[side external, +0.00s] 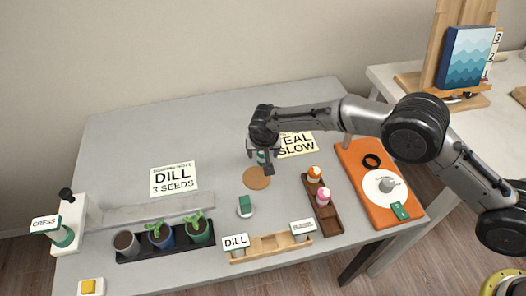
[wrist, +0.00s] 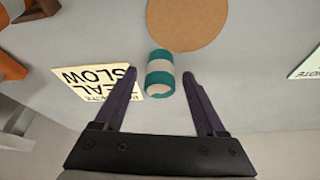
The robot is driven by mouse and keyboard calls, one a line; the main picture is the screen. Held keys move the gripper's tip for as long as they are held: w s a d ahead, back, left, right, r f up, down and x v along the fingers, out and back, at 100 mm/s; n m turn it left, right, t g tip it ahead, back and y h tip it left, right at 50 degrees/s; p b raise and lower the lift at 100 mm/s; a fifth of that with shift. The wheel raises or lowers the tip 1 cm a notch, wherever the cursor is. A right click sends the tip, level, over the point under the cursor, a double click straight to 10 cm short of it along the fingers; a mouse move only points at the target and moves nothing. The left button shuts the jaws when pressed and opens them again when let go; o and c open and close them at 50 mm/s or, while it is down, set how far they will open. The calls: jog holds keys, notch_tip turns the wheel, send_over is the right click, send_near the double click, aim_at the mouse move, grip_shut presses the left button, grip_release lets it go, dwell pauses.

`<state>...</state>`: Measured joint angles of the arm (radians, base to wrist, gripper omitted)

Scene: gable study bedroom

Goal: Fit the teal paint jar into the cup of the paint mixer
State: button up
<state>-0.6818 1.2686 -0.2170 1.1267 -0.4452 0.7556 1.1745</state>
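The teal paint jar (wrist: 160,68), with teal and cream bands, is on the grey table near the cork disc. In the side view only a little teal (side external: 261,157) shows behind my fingers. My gripper (side external: 265,164) points down over it. In the wrist view my gripper (wrist: 160,76) is open, with the jar between its fingertips and a gap on both sides. I cannot tell the fingertip height. An orange base with a white disc and a grey central part (side external: 387,184), at the right, looks like the paint mixer; its cup is not clear.
A "TEAL SLOW" card (side external: 297,145) lies beside the jar. A cork disc (side external: 257,178) is in front. A brown tray (side external: 334,217) with two small bottles lies between there and the orange base. Potted seedlings (side external: 161,235) and a wooden label rack (side external: 270,250) stand nearer the front edge.

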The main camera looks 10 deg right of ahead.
jog(key=shift+r, duration=0.1)
jog(key=v, duration=1.2)
jog(key=shift+r, duration=0.15)
